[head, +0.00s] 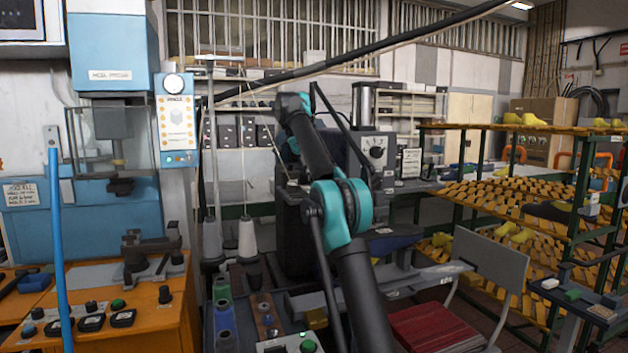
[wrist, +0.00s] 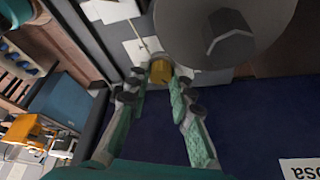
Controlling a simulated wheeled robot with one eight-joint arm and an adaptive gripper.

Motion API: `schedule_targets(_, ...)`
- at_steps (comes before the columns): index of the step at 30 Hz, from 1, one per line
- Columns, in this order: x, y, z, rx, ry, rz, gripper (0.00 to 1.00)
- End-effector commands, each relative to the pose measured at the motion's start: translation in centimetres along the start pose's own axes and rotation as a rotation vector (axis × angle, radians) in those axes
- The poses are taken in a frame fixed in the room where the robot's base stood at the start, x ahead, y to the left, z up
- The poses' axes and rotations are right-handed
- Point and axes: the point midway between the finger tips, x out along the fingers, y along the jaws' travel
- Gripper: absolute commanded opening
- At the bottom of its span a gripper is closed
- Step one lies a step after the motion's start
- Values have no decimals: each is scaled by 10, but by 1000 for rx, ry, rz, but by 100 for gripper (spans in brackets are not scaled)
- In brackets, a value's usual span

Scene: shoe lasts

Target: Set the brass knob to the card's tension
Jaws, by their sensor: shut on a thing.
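In the wrist view, a small brass knob (wrist: 160,71) sits between the fingertips of my gripper (wrist: 159,85). The fingers stand on either side of it, and my gripper is shut on it. The knob's pointer or marks cannot be read. In the head view my arm hides the knob and the gripper. A grey box with a round dial (head: 376,151) stands just right of my arm in the head view. A white printed card (head: 410,162) stands right of this box; its text is too small to read.
A large grey disc (wrist: 222,35) is close beside the knob in the wrist view. White cones of thread (head: 247,238) stand left of my arm. Racks of yellow lasts (head: 500,195) fill the right side. An orange bench (head: 150,315) is at the left.

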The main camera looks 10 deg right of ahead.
Motion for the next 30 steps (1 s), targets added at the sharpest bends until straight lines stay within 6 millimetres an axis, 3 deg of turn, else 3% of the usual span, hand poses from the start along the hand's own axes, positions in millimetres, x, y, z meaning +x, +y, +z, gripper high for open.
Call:
schedule_targets(10,0,0,0,1,-1,0,0)
schedule_targets(11,0,0,0,1,-1,0,25)
schedule_targets(15,0,0,0,0,-1,0,43)
schedule_targets(30,0,1,0,-62,0,-26,43)
